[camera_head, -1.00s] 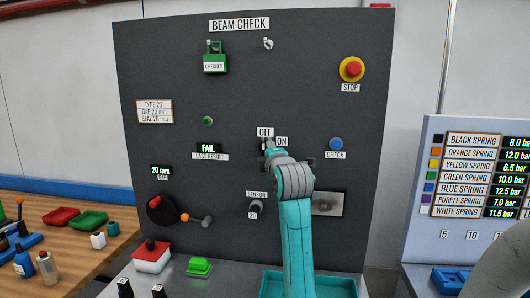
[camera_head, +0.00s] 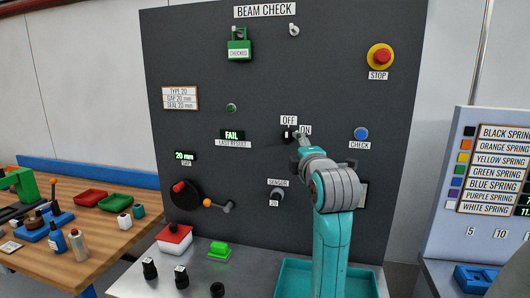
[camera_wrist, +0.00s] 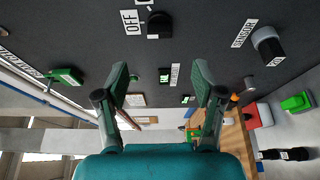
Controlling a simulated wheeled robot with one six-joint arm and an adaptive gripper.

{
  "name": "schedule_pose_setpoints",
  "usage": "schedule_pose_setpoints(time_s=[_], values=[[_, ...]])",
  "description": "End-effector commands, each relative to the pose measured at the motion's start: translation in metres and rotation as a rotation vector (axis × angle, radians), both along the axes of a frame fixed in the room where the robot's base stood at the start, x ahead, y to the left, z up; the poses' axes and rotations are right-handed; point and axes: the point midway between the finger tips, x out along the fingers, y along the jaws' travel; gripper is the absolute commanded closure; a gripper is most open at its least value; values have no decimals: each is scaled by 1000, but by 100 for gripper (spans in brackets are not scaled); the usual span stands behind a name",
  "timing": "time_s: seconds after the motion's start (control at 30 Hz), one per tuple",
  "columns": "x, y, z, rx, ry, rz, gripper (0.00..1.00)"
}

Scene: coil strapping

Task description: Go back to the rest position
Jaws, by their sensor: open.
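My gripper (camera_wrist: 160,85) is open in the wrist view, with its two fingers spread and nothing between them. In the head view my arm reaches up in front of the dark beam check panel (camera_head: 390,115). The gripper's end is near the black OFF/ON switch (camera_head: 287,135), largely hidden behind my wrist. In the wrist view the switch (camera_wrist: 158,25) is apart from the fingers, beyond their tips. I cannot tell the switch's setting.
The panel carries a blue CHECK button (camera_head: 361,134), a red STOP button (camera_head: 380,57), a sensor knob (camera_head: 277,193) and a green padlock (camera_head: 238,50). The display (camera_head: 232,135) reads FAIL. A teal tray (camera_head: 285,280) lies below my arm. A wooden bench (camera_head: 110,245) stands at left.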

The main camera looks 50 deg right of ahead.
Motion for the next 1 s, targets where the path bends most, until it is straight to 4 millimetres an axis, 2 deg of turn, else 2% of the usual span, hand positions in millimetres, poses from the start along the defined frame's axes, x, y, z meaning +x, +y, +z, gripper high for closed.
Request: schedule_pose_setpoints(time_s=[0.27,0.37,0.47,0.7,1.0], values=[[1,0,-1,1,0,1,31],[5,4,-12,18,-6,10,31],[14,14,-35,55,-27,32,31],[38,57,-121,196,-109,109,31],[42,127,-221,389,-205,199,31]])
